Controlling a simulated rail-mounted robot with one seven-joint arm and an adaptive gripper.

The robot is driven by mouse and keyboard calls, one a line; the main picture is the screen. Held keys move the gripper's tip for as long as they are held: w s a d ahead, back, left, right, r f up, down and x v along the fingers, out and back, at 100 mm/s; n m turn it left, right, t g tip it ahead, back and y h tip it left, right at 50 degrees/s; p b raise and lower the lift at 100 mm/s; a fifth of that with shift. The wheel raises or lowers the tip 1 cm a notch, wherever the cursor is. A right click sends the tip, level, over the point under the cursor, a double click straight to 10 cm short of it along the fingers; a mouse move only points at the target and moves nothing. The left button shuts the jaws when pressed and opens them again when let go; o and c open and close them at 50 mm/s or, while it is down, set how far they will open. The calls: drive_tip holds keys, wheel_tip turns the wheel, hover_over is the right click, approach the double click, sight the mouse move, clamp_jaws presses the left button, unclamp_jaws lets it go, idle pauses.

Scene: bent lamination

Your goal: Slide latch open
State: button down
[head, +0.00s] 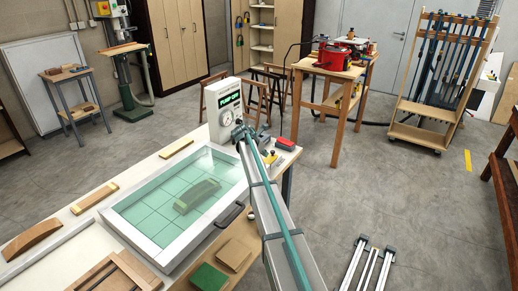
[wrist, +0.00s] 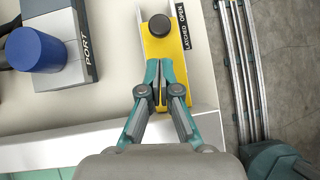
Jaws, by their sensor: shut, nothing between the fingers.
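The slide latch is a yellow channel plate (wrist: 166,62) with a round black knob (wrist: 159,26), at the top centre of the wrist view. A black label (wrist: 191,28) beside it reads LATCHED and OPEN; the knob stands beside the lettering, nearer its middle than either end. My gripper (wrist: 160,98) is shut and empty, its teal fingertips over the near part of the yellow plate, in the picture just below the knob and apart from it. In the head view my arm covers part of the bench corner, and only a little yellow (head: 270,157) shows beside it.
A block marked PORT (wrist: 86,40) with a blue cylinder (wrist: 37,48) stands left of the latch. The head view shows a glass-lidded frame (head: 160,246) with a handle, and a pump box (head: 223,108) reading PUMP OFF. Wood pieces lie on the bench.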

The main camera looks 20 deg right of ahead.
drive_tip(key=shift+w+d+f+p, duration=0.1)
drive_tip(key=shift+w+d+p, duration=0.15)
drive_tip(key=shift+d, duration=0.35)
drive_tip(key=shift+w+d+f+p, duration=0.1)
drive_tip(key=shift+w+d, duration=0.25)
drive_tip(key=shift+d, duration=0.25)
drive_tip(key=w+d, duration=0.2)
drive_tip(key=d, duration=0.1)
drive_tip(key=shift+w+d, duration=0.25)
drive_tip(key=shift+s+a, duration=0.1)
drive_tip(key=a, duration=0.1)
drive_tip(key=s+a+r, duration=0.1)
drive_tip(key=s+a, duration=0.1)
drive_tip(key=a, duration=0.1)
drive_tip(key=shift+r+p, duration=0.15)
drive_tip(key=shift+p, duration=0.2)
drive_tip(key=b+v, duration=0.2)
drive_tip(key=v, duration=0.7)
drive_tip(key=shift+b, duration=0.4)
drive_tip(key=shift+r, duration=0.15)
